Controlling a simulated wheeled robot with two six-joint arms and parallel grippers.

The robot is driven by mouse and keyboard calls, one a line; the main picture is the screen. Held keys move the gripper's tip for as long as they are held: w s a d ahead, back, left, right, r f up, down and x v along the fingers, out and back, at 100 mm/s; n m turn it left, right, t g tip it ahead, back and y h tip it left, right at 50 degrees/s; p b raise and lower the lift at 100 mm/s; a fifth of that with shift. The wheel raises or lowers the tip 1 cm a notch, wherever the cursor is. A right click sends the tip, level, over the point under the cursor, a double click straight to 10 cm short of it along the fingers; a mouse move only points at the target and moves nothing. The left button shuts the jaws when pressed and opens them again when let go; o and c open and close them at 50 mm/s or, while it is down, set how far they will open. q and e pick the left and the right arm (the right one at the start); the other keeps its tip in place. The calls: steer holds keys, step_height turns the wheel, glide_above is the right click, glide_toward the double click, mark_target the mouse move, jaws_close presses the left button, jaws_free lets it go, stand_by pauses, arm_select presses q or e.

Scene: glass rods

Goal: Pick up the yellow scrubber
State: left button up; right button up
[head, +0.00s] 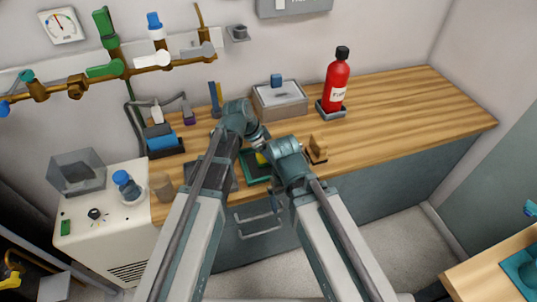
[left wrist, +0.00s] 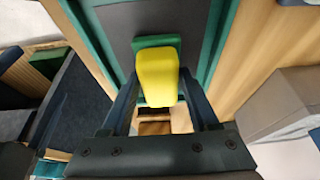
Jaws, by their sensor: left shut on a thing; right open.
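The yellow scrubber (left wrist: 157,77) shows in the left wrist view between my left gripper's fingers, with a green part at its far end. My left gripper (left wrist: 158,92) is shut on it. In the head view only a small yellow patch of the scrubber (head: 261,158) shows, at the green-rimmed tray (head: 247,172); my arms hide the rest. I cannot tell whether the scrubber touches the tray. My right gripper (head: 279,203) is open, at the counter's front edge, partly hidden by its own arm.
A grey box (head: 280,108) and a red extinguisher (head: 337,80) stand behind on the wooden counter. A small wooden holder (head: 317,150) is right of the tray. A brown container (head: 162,187) stands at the left. The counter's right part is clear.

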arm_select(q)
step_height(320, 180, up, 10)
steer(key=p, duration=0.9)
steer(key=shift+f, duration=0.2)
steer(key=shift+f, duration=0.1)
steer(key=o, duration=0.8)
steer(key=c, duration=0.6)
steer(key=shift+c, duration=0.2)
